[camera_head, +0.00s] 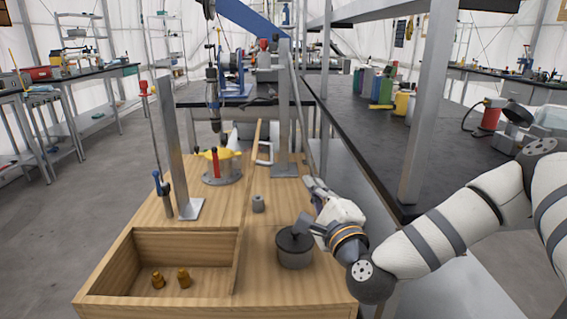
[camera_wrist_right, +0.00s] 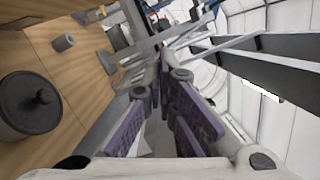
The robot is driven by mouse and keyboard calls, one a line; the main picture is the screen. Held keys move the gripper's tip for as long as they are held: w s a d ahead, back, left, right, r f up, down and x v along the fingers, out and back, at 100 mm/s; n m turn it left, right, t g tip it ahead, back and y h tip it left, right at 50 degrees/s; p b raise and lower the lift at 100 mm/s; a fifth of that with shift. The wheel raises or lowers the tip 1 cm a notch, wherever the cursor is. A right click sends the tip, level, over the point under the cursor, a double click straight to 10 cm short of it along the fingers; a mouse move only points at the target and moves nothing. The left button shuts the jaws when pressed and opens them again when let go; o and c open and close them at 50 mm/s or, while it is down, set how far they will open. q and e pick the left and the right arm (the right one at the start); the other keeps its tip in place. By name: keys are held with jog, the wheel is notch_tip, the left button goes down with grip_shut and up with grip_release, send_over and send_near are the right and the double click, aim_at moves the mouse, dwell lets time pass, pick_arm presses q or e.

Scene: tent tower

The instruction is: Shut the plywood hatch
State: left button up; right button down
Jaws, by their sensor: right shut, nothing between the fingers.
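The plywood hatch (camera_head: 247,188) stands up nearly edge-on along the right side of an open compartment (camera_head: 187,244) in the wooden bench top. Two small brass-coloured pieces (camera_head: 158,280) (camera_head: 184,278) stand on the compartment floor. My right gripper (camera_head: 313,186) is to the right of the hatch, apart from it, above the bench's right edge. It is shut and empty. Its purple-padded fingers also show in the wrist view (camera_wrist_right: 163,75). My left gripper is not in view.
A dark lidded pot (camera_head: 295,250) and a small grey cylinder (camera_head: 258,203) stand right of the hatch; both show in the wrist view (camera_wrist_right: 30,105) (camera_wrist_right: 63,42). Metal posts (camera_head: 178,150) (camera_head: 283,110) rise from the bench. A black-topped table (camera_head: 365,150) lies to the right.

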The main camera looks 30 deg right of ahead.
jog(key=w+a+r, duration=0.1)
jog(key=w+r, duration=0.1)
jog(key=w, duration=0.6)
jog(key=shift+w, duration=0.15)
jog(key=shift+a+r, duration=0.1)
jog(key=shift+a, duration=0.05)
